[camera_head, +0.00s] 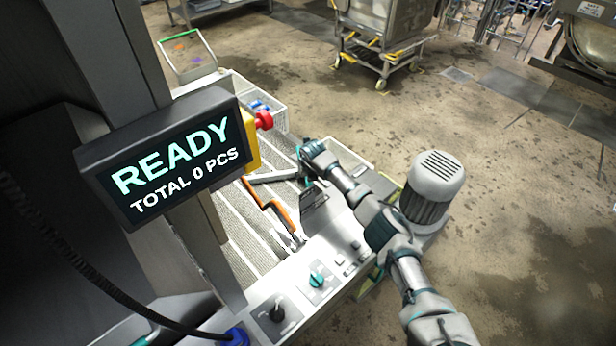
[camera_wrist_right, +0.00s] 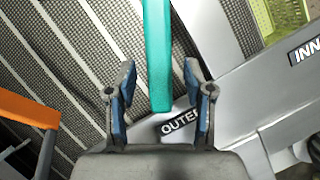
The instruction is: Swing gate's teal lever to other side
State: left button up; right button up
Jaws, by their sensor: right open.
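The teal lever (camera_wrist_right: 160,55) runs from the top of the right wrist view down between the fingers of my right gripper (camera_wrist_right: 160,80). The gripper is open, with one finger on each side of the lever and gaps visible. The lever's near end is above a grey plate with a black OUTER label (camera_wrist_right: 181,123); an INNER label (camera_wrist_right: 305,50) is further right. In the head view my right arm reaches over the conveyor, and its wrist and hand largely hide the lever. An orange bar (camera_head: 268,204) lies across the conveyor. My left gripper is not in view.
A striped conveyor belt (camera_head: 238,232) runs beneath. A READY display (camera_head: 175,160) and red button (camera_head: 264,120) stand at left. Knobs (camera_head: 317,279) sit on the front panel. A grey motor (camera_head: 434,185) stands right of my arm.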

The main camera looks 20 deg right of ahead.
jog(key=shift+s+a+r, duration=0.15)
jog(key=shift+r, duration=0.3)
jog(key=v, duration=1)
jog(key=shift+s+r, duration=0.2)
jog(key=shift+r, duration=0.2)
